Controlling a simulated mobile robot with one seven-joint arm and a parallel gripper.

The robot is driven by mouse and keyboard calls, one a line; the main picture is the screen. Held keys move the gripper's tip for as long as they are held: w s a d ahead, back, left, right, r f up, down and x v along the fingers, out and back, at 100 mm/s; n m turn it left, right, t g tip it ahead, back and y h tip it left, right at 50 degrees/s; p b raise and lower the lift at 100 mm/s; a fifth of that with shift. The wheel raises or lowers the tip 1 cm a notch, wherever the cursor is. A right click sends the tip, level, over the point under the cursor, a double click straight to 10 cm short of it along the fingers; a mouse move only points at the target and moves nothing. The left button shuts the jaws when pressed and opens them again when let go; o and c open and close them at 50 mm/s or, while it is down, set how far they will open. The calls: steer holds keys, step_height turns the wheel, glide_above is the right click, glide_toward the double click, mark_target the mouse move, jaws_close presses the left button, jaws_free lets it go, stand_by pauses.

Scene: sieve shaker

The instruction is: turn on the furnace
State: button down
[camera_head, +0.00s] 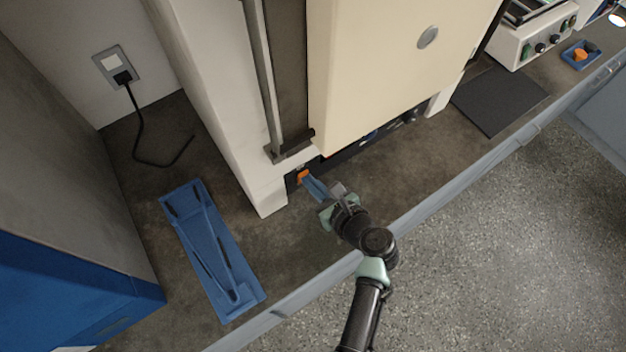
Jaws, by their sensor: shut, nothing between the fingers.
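The furnace (390,65) is a large cream and white box at the back of the counter, with a round grey disc on its front. A dark control strip runs low along its front, mostly hidden under the overhanging door. A small orange switch (302,176) shows at the strip's left end. My gripper (311,183) reaches in from the front right, shut and empty. Its blue-grey fingertips are right beside the orange switch. Whether they touch it, and which way the switch is set, I cannot tell.
A blue rack (211,250) lies on the counter to the left. A wall socket (116,66) holds a black plug and cord. A dark mat (497,100), a white device with knobs (535,38) and a small blue tray (579,55) are at the right. Bare counter lies between.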

steer(key=shift+w+a+r+p, duration=0.15)
steer(key=shift+w+r+p, duration=0.05)
steer(key=shift+r+p, duration=0.45)
steer(key=shift+f+b, duration=0.3)
steer(key=shift+f, duration=0.15)
steer(key=shift+r+p, duration=0.85)
steer(key=shift+p, duration=0.1)
